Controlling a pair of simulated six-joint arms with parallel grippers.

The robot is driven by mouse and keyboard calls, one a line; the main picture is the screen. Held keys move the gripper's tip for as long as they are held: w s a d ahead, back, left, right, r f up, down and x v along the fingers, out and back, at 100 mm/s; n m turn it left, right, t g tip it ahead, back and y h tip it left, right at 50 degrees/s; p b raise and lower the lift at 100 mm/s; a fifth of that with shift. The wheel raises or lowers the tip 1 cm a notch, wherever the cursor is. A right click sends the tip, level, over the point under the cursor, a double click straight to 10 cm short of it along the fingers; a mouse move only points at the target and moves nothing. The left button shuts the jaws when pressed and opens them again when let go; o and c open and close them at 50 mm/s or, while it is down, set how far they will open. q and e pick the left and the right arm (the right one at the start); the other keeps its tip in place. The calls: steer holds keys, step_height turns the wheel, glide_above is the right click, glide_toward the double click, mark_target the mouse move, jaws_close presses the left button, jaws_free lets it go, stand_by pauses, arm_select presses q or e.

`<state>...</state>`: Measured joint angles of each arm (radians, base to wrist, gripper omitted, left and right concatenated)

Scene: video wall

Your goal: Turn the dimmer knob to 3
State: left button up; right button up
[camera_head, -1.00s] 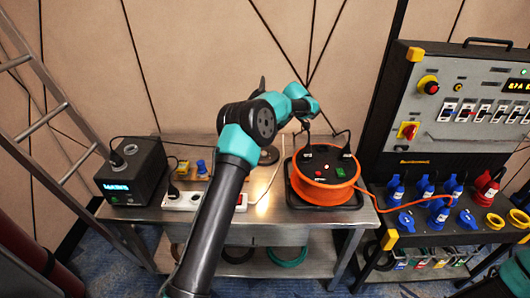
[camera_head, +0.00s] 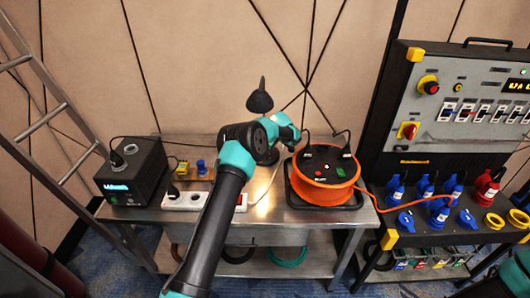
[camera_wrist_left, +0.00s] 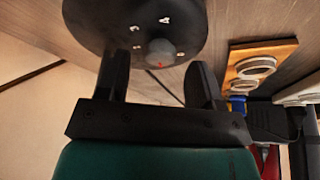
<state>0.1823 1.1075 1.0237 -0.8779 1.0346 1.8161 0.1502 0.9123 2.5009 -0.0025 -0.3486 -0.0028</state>
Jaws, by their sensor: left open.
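One numeral at the upper left looks like a 3. A red mark on the knob points toward the picture's bottom, away from that numeral. My left gripper (camera_wrist_left: 158,63) is open, one finger on each side of the knob, with gaps visible; contact cannot be told. My right gripper is not in view.
An orange cable reel (camera_head: 322,175) stands right of my left arm on the metal table (camera_head: 270,207). A white power strip (camera_head: 185,201) and a black box (camera_head: 132,170) are at left. A black cone-shaped thing (camera_head: 260,100) shows behind my wrist. A switch panel (camera_head: 455,110) stands at right.

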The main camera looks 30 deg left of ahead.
arm_select(q)
steer(key=shift+x, duration=0.8)
steer(key=c, duration=0.9)
